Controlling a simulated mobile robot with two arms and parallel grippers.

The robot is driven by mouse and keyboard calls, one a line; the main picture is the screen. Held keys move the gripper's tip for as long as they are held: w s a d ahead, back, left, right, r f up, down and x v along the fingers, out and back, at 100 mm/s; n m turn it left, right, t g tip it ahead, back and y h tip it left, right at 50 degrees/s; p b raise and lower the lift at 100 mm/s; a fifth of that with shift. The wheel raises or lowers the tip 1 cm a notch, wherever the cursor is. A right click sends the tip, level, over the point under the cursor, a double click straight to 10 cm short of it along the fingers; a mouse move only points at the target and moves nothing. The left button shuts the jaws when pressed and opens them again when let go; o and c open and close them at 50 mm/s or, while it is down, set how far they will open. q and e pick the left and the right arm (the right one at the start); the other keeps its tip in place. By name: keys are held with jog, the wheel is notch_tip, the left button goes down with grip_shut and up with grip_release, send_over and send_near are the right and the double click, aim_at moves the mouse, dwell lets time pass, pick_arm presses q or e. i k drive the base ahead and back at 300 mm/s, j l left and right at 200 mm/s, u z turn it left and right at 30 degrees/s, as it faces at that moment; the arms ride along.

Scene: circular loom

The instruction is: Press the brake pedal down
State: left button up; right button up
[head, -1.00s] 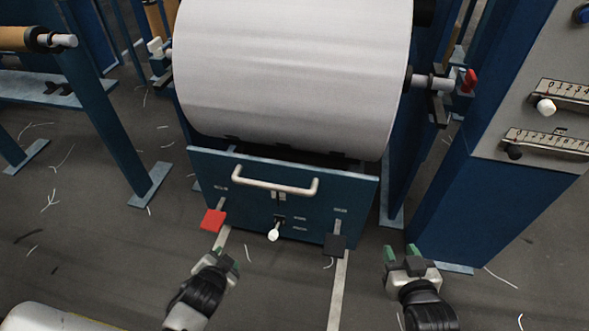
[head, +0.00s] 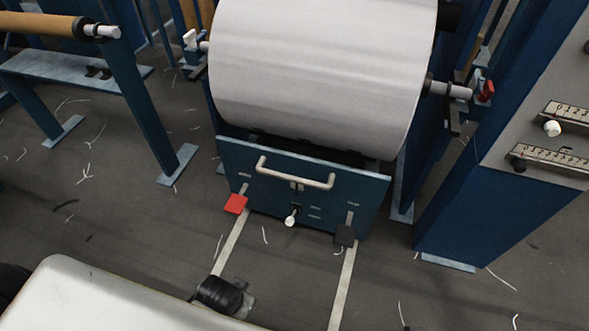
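Two pedals stick out at the foot of the blue front panel (head: 325,211): a red one (head: 235,204) at the left and a black one (head: 345,236) at the right. The labels above them are too small to read, so I cannot tell by text which is the brake. Both look raised above the floor. My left gripper (head: 246,300) is low in the picture, in front of the panel and well short of the red pedal. It is partly hidden behind my white base, and its fingers do not show clearly. My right gripper is not in view.
A large white roll (head: 322,75) sits above the panel. The panel has a pale handle (head: 296,177) and a small white-knobbed lever (head: 291,221) between the pedals. A blue cabinet (head: 480,210) stands at the right. Pale floor strips and thread scraps lie on open floor in front.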

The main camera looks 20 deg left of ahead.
aim_at(236, 204)
jog(key=u, duration=1.05)
